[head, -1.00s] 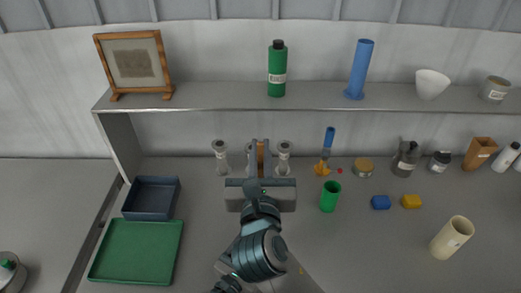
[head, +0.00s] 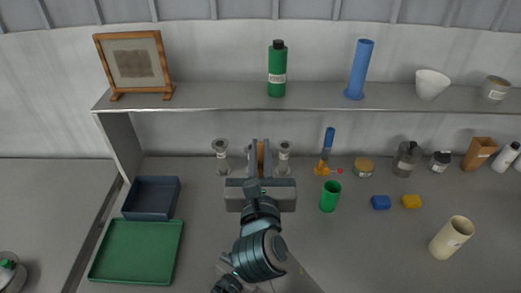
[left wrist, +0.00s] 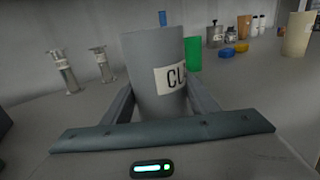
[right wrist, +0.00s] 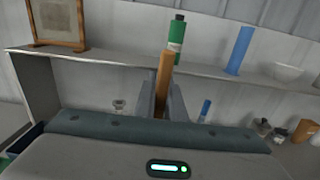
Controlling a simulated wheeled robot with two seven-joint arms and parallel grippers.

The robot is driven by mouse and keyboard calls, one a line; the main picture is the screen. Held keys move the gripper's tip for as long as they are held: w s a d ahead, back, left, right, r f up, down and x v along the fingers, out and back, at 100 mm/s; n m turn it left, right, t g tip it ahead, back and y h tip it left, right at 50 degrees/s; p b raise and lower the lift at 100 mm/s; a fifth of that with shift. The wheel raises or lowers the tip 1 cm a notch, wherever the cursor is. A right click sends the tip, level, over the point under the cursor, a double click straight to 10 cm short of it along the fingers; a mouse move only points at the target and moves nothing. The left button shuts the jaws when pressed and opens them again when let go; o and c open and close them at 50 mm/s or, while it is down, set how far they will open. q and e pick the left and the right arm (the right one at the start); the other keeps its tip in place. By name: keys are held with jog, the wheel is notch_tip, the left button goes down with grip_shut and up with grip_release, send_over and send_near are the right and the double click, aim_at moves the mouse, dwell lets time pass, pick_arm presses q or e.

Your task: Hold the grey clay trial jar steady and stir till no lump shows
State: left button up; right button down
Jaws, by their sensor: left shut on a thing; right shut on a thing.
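The grey trial jar (left wrist: 152,55), with a white label showing "CL", stands upright in the left wrist view. My left gripper (left wrist: 160,100) is shut on it, one finger on each side. The inside of the jar does not show, so I cannot see the clay or any lumps. My right gripper (right wrist: 164,100) is shut on a flat wooden stick (right wrist: 165,70) that stands up between its fingers. In the head view my right gripper (head: 261,158) also shows with the stick; the jar and my left gripper are hidden there.
A green tray (head: 136,250) and dark blue bin (head: 152,197) are at left. A shelf (head: 210,97) runs across the back.

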jog(key=shift+f, duration=0.1)
dwell(0.4)
jog(key=shift+f, duration=0.35)
jog(key=shift+f, duration=0.2)
notch_tip(320, 180, down, 15)
dwell(2.0)
jog(key=shift+f, duration=0.1)
jog(key=shift+s, duration=0.1)
dwell(0.4)
